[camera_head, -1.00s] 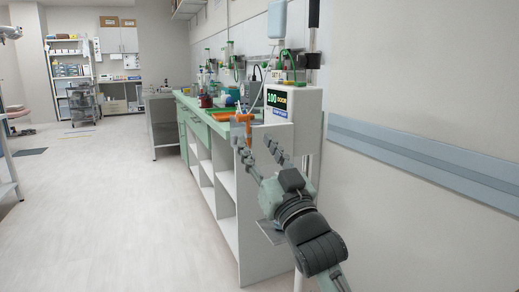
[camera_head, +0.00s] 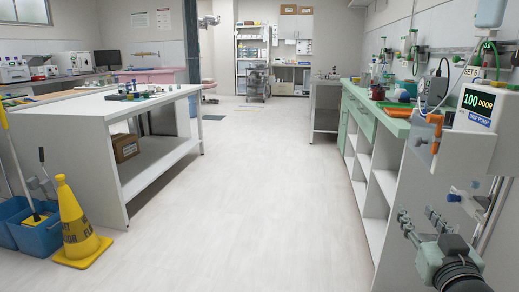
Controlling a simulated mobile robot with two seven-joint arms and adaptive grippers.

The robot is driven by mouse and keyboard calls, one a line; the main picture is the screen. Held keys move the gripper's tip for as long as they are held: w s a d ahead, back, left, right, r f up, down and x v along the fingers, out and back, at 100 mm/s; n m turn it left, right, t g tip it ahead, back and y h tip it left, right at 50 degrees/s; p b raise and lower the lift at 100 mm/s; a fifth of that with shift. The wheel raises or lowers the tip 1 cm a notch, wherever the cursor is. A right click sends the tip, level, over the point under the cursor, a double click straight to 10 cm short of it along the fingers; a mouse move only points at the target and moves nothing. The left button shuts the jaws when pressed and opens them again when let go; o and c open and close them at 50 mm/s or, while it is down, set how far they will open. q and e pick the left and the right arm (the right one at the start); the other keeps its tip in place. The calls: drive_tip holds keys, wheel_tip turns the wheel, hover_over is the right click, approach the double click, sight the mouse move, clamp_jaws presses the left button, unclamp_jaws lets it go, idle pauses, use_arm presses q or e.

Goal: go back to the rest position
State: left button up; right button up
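My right gripper (camera_head: 418,214) is in the lower right of the head view, with its arm coming in from the bottom right corner. Its fingers point up and away from me and stand apart, with nothing seen between them. The gripper appears apart from the pump. My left gripper is not in the head view.
The green-topped counter (camera_head: 397,127) with open shelves runs along the right wall. A white table (camera_head: 90,106) stands at left. A yellow wet-floor cone (camera_head: 75,225) and blue mop buckets (camera_head: 37,236) stand at lower left. The floor between is clear.

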drive_tip(key=s+a+f+n+g+y, duration=0.1)
drive_tip(key=s+f+g, duration=0.15)
drive_tip(key=f, duration=0.65)
drive_tip(key=s+a+f+g+p, duration=0.1)
drive_tip(key=s+a+f+g, duration=0.15)
drive_tip(key=f, duration=0.55)
drive_tip(key=s+f+n+g+y, duration=0.1)
drive_tip(key=s+f+g, duration=0.15)
drive_tip(key=f, duration=0.65)
use_arm(q)
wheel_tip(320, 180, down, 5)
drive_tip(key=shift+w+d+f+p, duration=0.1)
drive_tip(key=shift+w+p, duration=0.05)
drive_tip(key=shift+p, duration=0.15)
use_arm(e)
drive_tip(key=s+a+f+g, duration=0.2)
drive_tip(key=s+f+g, duration=0.1)
drive_tip(key=s+f, duration=0.4)
drive_tip(key=s+a+f+n+g, duration=0.1)
drive_tip(key=s+f+g, duration=0.3)
drive_tip(key=s+f, duration=0.3)
drive_tip(key=shift+s+a, duration=0.4)
drive_tip(key=shift+s, duration=0.25)
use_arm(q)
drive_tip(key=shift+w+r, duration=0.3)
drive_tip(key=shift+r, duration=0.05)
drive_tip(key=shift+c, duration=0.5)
use_arm(e)
drive_tip(key=shift+w, duration=0.1)
drive_tip(key=shift+c, duration=0.4)
